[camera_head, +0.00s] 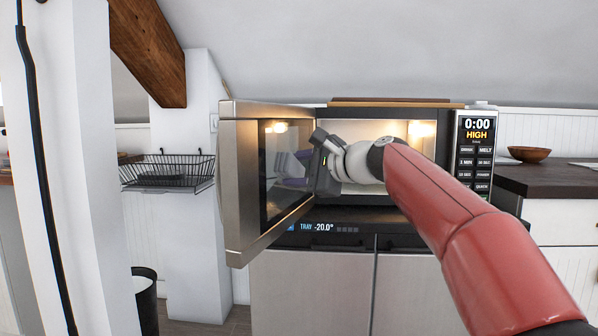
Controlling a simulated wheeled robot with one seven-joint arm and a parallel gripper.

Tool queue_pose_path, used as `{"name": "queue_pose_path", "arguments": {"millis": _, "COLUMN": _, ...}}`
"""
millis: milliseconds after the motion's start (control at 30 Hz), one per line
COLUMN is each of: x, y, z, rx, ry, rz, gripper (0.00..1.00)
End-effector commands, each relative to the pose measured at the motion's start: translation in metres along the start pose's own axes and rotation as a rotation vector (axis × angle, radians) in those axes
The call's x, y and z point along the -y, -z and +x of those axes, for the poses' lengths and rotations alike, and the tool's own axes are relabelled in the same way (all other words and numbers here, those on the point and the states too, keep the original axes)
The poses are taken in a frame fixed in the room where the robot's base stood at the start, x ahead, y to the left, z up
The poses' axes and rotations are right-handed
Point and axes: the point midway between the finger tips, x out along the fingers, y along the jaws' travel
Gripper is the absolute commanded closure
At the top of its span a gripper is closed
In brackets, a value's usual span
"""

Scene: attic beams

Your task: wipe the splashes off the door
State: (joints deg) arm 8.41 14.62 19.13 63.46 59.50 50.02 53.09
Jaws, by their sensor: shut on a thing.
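The microwave door (243,190) stands wide open, its inner side with dark glass facing right. My gripper (308,160) is at the inner side of this door, in front of the microwave opening. I cannot make out any splashes on the door. My forearm and wrist hide part of the lit cavity.
The microwave (478,150) sits above a unit with a tray display (320,227). A black wire rack (167,170) hangs on the left pillar, with a dark bin (145,300) below. A wooden bowl (530,154) stands on the right counter (560,179).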

Motion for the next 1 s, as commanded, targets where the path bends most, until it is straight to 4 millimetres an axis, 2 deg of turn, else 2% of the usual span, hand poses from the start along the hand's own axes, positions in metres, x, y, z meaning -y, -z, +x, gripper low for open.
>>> {"name": "queue_pose_path", "arguments": {"millis": 167, "x": -0.002, "y": 0.0, "z": -0.004, "rx": 0.007, "ry": -0.002, "rz": 0.0, "gripper": 0.78}}
{"name": "queue_pose_path", "arguments": {"millis": 700, "x": -0.001, "y": 0.021, "z": -0.052, "rx": 0.002, "ry": 0.0, "rz": 0.001, "gripper": 0.78}}
{"name": "queue_pose_path", "arguments": {"millis": 1000, "x": 0.0, "y": 0.022, "z": -0.055, "rx": 0.003, "ry": -0.001, "rz": 0.0, "gripper": 0.78}}
